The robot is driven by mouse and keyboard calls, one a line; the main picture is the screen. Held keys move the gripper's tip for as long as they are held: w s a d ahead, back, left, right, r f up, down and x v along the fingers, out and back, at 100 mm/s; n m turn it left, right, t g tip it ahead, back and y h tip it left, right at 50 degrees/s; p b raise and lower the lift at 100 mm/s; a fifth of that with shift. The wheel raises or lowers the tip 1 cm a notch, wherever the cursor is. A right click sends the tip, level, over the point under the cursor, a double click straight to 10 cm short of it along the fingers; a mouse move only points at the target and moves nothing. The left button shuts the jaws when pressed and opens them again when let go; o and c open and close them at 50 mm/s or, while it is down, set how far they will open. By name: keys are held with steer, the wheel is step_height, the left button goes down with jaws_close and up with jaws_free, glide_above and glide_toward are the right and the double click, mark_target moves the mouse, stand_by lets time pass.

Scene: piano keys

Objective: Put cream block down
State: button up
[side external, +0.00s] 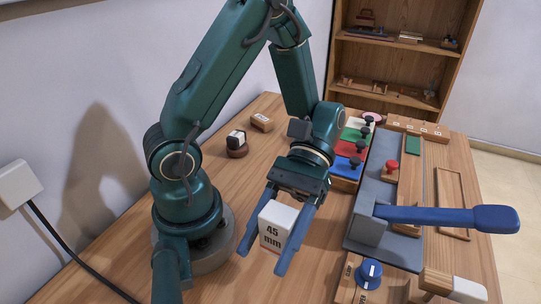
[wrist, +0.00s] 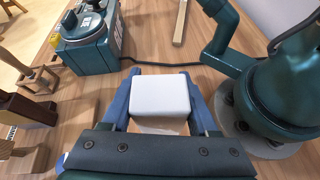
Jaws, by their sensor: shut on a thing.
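The cream block (side external: 278,224) is a pale, near-white box with rounded edges, marked "45 mm" on one face. It is between the two blue fingers of my gripper (side external: 262,259), which is shut on it. The fingertips point down toward the bare wood of the table. In the wrist view the block (wrist: 160,94) sits between the fingers of my gripper (wrist: 160,73), its pale top facing the camera. I cannot tell whether its underside touches the table.
Right of the gripper is a grey fixture (side external: 370,200) with a long blue lever (side external: 450,217). A blue knob (side external: 369,271) stands in front. Coloured keys with black knobs (side external: 349,150) are behind. A small block on a round base (side external: 236,145) stands back left. Wood around the gripper is clear.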

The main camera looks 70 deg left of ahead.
steer(key=shift+w+d+r+n+t+h, duration=0.3)
steer(key=shift+d+n+h, duration=0.1)
steer(key=shift+d, duration=0.2)
steer(key=shift+f, duration=3.3)
steer(key=shift+f, duration=0.55)
steer(key=o, duration=1.5)
steer(key=shift+c, duration=0.2)
